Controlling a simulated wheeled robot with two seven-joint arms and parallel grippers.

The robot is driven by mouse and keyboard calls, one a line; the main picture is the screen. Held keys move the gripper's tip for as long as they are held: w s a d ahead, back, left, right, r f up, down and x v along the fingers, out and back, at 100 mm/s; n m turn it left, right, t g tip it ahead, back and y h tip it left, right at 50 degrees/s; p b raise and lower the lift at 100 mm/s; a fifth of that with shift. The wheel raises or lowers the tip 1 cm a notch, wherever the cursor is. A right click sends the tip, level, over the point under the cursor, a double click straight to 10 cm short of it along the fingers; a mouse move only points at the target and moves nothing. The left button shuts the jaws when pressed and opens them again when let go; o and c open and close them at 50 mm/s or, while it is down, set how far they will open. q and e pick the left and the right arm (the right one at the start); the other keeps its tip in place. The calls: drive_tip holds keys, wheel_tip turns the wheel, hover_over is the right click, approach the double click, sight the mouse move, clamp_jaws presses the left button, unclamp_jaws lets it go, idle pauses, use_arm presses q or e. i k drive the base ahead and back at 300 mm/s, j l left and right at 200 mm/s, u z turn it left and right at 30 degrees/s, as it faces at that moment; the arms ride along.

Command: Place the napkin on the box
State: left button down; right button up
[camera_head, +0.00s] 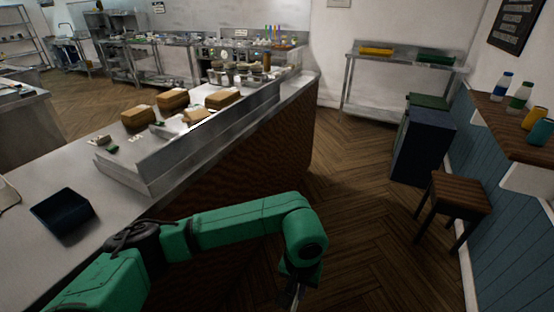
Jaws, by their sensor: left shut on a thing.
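My left gripper (291,296) hangs pointing down at the bottom edge, over the floor to the right of the counter. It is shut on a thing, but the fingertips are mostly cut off. I cannot make out what it holds, and no napkin shows clearly. Several brown boxes stand on the counter's raised steel shelf, among them a right one (222,99), a middle one (172,99) and a left one (139,117). A paler, flatter item (197,117) lies in front of them. The gripper is well apart from them all. My right gripper is not in view.
The steel counter (40,165) runs from lower left to the back, with a dark blue tray (63,214) on it. A wooden stool (458,195), a dark blue bin (423,147) and a bottle ledge (515,118) stand at right. The floor between is clear.

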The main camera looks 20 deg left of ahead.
sight(199, 114)
drive_tip(key=i+l+u, duration=0.1)
drive_tip(key=i+u, duration=0.15)
drive_tip(key=i, duration=0.2)
drive_tip(key=i+l+u, duration=0.2)
drive_tip(key=i, duration=0.25)
drive_tip(key=i+l+u, duration=0.25)
drive_tip(key=i, duration=0.2)
drive_tip(key=i+l+u, duration=0.2)
drive_tip(key=i, duration=0.25)
drive_tip(key=l, duration=0.05)
